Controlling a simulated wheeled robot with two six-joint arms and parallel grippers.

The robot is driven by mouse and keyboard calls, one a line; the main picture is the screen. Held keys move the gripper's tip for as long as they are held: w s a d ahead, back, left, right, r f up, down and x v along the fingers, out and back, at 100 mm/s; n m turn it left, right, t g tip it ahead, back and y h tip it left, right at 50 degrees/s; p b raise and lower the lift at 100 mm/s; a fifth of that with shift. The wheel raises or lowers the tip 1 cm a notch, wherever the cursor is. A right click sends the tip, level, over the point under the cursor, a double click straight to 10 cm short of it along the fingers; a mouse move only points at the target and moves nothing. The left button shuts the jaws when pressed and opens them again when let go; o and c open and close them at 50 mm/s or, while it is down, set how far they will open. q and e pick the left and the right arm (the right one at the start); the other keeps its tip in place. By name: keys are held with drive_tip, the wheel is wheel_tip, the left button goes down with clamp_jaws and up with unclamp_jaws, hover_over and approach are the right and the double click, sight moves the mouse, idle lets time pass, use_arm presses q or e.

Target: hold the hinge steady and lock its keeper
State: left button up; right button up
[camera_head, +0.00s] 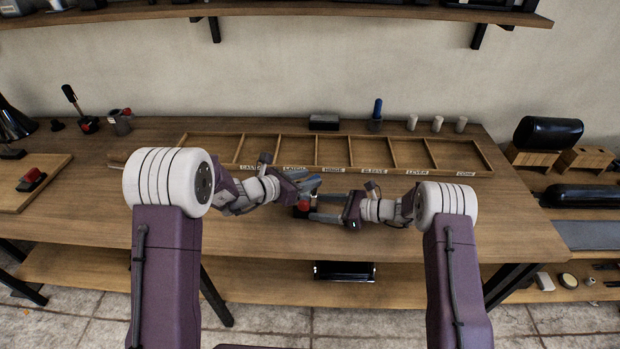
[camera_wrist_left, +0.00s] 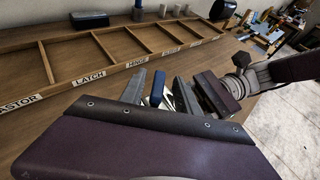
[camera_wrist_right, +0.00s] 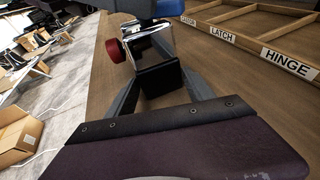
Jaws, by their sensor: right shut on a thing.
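The hinge (camera_wrist_right: 158,55) shows in the right wrist view as a shiny metal piece with a black block at its lower end and a red knob on its left side. The red knob shows in the head view (camera_head: 303,206) above the table's front half. My right gripper (camera_head: 312,206) is shut on the hinge, with the black block between its fingers (camera_wrist_right: 158,90). My left gripper (camera_head: 314,183) is just above. In the left wrist view, its fingers (camera_wrist_left: 160,92) stand apart on either side of a blue piece (camera_wrist_left: 157,87), with gaps. The keeper cannot be told apart.
A wooden tray (camera_head: 487,162) with labelled, empty compartments lies behind the grippers. A blue-handled tool (camera_head: 377,108), a dark block (camera_head: 324,122) and pale cylinders (camera_head: 437,123) stand behind it. The table's front right is clear.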

use_arm(q)
drive_tip(key=shift+w+d+f, duration=0.25)
drive_tip(key=shift+w+d, duration=0.2)
clamp_jaws()
drive_tip(key=shift+m+h, duration=0.3)
drive_tip(key=shift+h, duration=0.1)
drive_tip(key=m+g+h, duration=0.1)
drive_tip(key=m+g, duration=0.1)
drive_tip(key=m+g+h, duration=0.1)
drive_tip(key=m+g, duration=0.1)
drive_tip(key=shift+s+d+g, duration=0.2)
drive_tip(key=shift+g, duration=0.2)
drive_tip(key=m+g, duration=0.1)
drive_tip(key=m+g+h, duration=0.1)
drive_tip(key=m+g, duration=0.2)
drive_tip(key=g, duration=0.1)
drive_tip(key=shift+s+m, duration=0.3)
drive_tip(key=shift+s+m+g, duration=0.15)
drive_tip(key=shift+m+g, duration=0.15)
drive_tip(key=shift+g, duration=0.1)
